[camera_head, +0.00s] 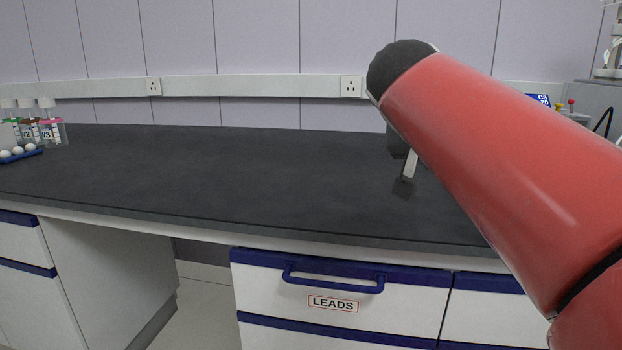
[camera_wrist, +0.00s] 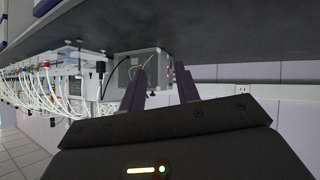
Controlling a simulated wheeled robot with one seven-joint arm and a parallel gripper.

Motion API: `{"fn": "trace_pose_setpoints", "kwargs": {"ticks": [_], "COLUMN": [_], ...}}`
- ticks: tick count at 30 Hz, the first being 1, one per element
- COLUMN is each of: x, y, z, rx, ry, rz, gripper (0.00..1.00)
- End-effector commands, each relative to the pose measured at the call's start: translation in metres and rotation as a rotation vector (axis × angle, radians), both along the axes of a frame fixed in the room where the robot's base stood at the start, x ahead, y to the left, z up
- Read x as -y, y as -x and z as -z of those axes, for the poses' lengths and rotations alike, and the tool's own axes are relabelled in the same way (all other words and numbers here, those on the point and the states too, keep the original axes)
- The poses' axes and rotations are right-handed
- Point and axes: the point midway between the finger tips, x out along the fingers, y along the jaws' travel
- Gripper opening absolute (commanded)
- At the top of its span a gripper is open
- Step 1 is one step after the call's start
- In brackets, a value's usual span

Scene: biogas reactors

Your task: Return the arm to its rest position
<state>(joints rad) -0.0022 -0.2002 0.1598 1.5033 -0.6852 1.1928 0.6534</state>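My red arm reaches in from the right in the head view, over the dark bench top (camera_head: 220,175). My gripper (camera_head: 408,170) is mostly hidden behind the arm; only a pale piece and dark parts show above the bench, apparently clear of it. In the wrist view my gripper (camera_wrist: 161,70) has its two dark fingers apart, with nothing between them. The wrist picture looks upside down, with the bench top (camera_wrist: 220,25) along its upper edge.
Vials with coloured rings (camera_head: 52,130) and a blue tray (camera_head: 22,155) of white balls stand at the far left. A LEADS drawer (camera_head: 335,290) is below the bench. Many white leads (camera_wrist: 45,90) and a grey box (camera_wrist: 122,72) show in the wrist view. The bench middle is clear.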

Motion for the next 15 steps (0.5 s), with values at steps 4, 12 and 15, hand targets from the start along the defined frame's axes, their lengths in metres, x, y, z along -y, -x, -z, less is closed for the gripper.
{"fn": "trace_pose_setpoints", "kwargs": {"ticks": [4, 12, 15], "x": [-0.005, -0.025, -0.034], "y": [0.040, 0.140, 0.168], "z": [0.058, 0.206, 0.246], "rx": [-0.127, -0.330, -0.361], "ry": [-0.033, -0.190, -0.247], "rz": [-0.110, -0.361, -0.424], "gripper": [0.32, 0.32, 0.32]}}
